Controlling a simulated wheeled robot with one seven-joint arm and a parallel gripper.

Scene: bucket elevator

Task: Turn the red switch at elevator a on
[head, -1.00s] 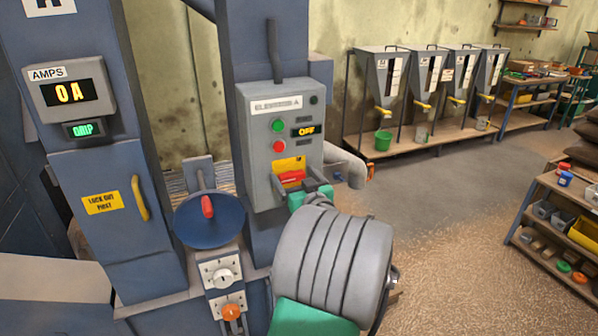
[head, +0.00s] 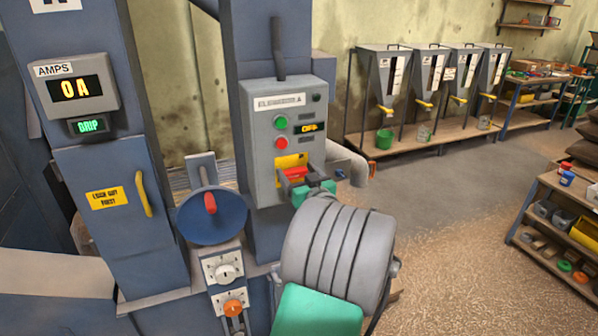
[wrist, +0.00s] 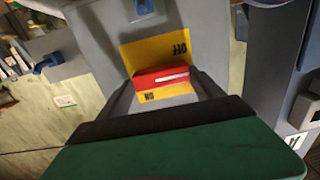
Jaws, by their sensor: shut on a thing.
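The red switch (head: 296,173) is a bar on a yellow plate (head: 291,160), low on the front of the grey elevator A control box (head: 262,130). The box's small display (head: 306,128) appears to read OFF. In the wrist view, the red switch (wrist: 160,76) lies crosswise with a white line on it. The yellow plate (wrist: 157,50) has black lettering above and below it. My gripper (head: 296,180) is shut on the switch, with one dark finger at each end; it also shows in the wrist view (wrist: 160,88).
A green button (head: 280,121) and a red button (head: 281,143) sit above the switch. A blue disc (head: 211,215) with a red handle stands left of the box. A grey pipe (head: 347,165) juts out at right. Open floor lies beyond, before the hoppers.

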